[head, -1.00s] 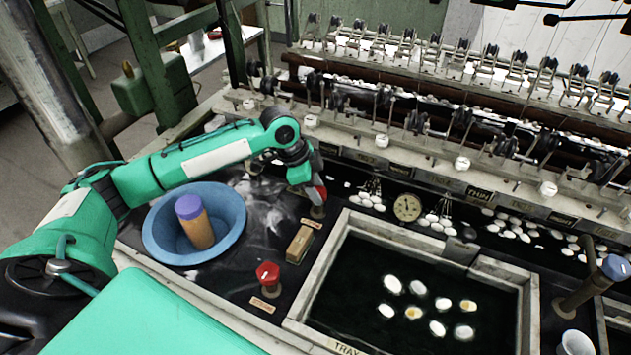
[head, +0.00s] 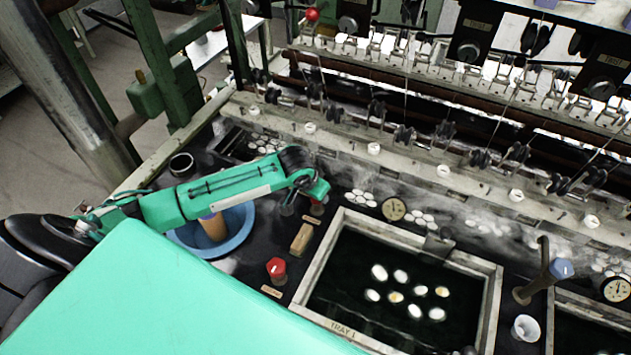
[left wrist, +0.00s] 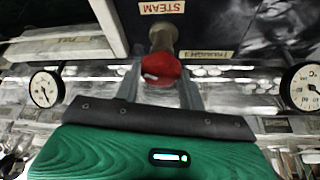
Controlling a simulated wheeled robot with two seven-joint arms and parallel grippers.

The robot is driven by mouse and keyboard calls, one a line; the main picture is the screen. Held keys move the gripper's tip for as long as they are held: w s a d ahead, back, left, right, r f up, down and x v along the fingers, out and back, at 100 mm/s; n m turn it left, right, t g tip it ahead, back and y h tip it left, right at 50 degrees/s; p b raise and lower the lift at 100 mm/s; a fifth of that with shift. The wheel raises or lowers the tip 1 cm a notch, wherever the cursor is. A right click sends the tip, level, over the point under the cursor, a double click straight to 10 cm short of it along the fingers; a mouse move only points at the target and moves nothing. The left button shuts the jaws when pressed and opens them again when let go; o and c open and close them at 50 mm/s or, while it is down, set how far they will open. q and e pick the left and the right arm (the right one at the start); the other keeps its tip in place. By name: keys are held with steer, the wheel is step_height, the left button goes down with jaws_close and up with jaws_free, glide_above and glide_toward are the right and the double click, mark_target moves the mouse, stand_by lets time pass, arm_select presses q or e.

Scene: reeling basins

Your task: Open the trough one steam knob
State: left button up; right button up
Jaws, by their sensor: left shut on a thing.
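The trough one steam knob (left wrist: 161,69) is red and sits on a short metal stem, upside down in the left wrist view, beside labels reading STEAM (left wrist: 162,7) and TROUGH 1 (left wrist: 206,54). My left gripper (left wrist: 160,88) has one finger on each side of this knob and is shut on it. In the head view my left gripper (head: 316,196) reaches down over the knob (head: 317,208), mostly hiding it. How far the knob is turned cannot be told. My right gripper is not in view.
A second red knob (head: 277,268) stands nearer, left of the dark water trough (head: 335,250) with floating cocoons. A blue basin (head: 240,242) with a brush-like cylinder (head: 212,228) sits under my left arm. A dial gauge (head: 394,209) and the reeling frame (head: 445,170) lie behind.

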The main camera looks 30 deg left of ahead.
arm_select(q)
steer(key=n+p, duration=0.1)
steer(key=n+y+p, duration=0.1)
steer(key=n+p, duration=0.1)
steer(key=p, duration=0.1)
steer(key=shift+d+r+n, duration=0.15)
steer(key=shift+r+n, duration=0.1)
steer(key=shift+n, duration=0.15)
steer(key=shift+f+n+y+p, duration=0.15)
steer(key=shift+n+y+p, duration=0.35)
steer(key=shift+n+p, duration=0.15)
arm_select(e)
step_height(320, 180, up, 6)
arm_select(q)
steer(key=shift+w, duration=0.1)
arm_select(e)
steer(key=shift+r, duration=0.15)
arm_select(q)
steer(key=o, duration=1)
steer(key=shift+f, duration=0.1)
steer(key=shift+c, duration=0.2)
steer(key=b+v, duration=0.3)
steer(key=v, duration=1.1)
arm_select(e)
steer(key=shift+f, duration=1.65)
arm_select(q)
steer(key=shift+w, duration=0.15)
